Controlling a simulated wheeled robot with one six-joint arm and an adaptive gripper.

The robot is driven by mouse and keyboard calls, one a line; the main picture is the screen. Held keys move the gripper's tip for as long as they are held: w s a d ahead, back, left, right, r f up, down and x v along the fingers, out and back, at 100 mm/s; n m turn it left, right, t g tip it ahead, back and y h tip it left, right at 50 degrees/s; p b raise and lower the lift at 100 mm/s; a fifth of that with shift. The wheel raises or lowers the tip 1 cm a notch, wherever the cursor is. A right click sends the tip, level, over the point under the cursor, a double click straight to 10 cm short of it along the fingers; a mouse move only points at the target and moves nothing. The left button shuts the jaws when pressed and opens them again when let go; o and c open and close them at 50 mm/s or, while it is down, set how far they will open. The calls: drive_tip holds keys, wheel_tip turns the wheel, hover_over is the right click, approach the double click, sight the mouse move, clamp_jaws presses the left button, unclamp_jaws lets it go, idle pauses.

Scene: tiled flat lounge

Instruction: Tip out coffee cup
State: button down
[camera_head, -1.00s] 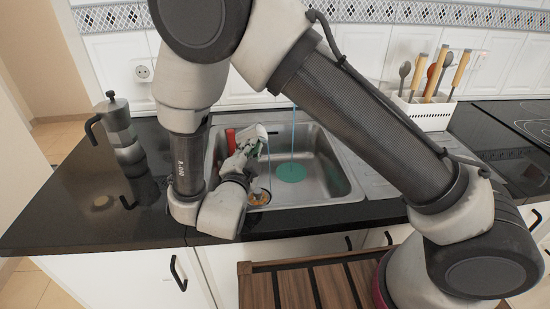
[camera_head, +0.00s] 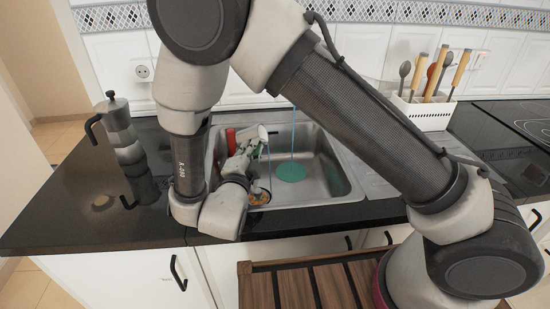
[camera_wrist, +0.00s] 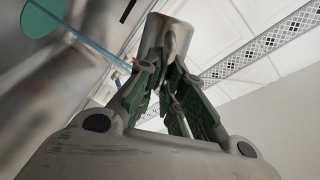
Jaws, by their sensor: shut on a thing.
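My gripper (camera_head: 247,153) is over the left part of the sink (camera_head: 335,180), shut on a pale cup (camera_head: 263,133). The cup is tilted, with its open end out of clear view. In the wrist view the cup (camera_wrist: 168,38) shows grey and shiny between the green finger pads of my gripper (camera_wrist: 172,88). Whether any coffee is in it cannot be seen. A round brown-orange patch (camera_head: 259,198) lies at the sink's front left, below my gripper.
A teal disc (camera_head: 291,172) lies in the sink with a thin blue line rising from it. A red object (camera_head: 231,140) stands at the sink's back left. A moka pot (camera_head: 121,132) is on the left counter. A white utensil rack (camera_head: 424,112) stands back right.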

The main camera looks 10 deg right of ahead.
drive_tip(key=shift+d+r+m, duration=0.1)
drive_tip(key=shift+r+m, duration=0.1)
drive_tip(key=shift+m, duration=0.3)
idle(0.4)
drive_tip(key=shift+s+d+f+m, duration=0.25)
drive_tip(key=shift+d+f+m, duration=0.4)
drive_tip(key=shift+m, duration=0.25)
idle(0.5)
drive_tip(key=shift+d+r+m, duration=0.25)
drive_tip(key=shift+m, duration=0.45)
idle(0.4)
drive_tip(key=shift+a+n, duration=0.35)
drive_tip(key=shift+n, duration=0.55)
drive_tip(key=shift+w+a+r+n, duration=0.25)
drive_tip(key=shift+a+r+n, duration=0.2)
drive_tip(key=shift+a+n, duration=0.25)
drive_tip(key=shift+f+n, duration=0.3)
drive_tip(key=shift+n, duration=0.3)
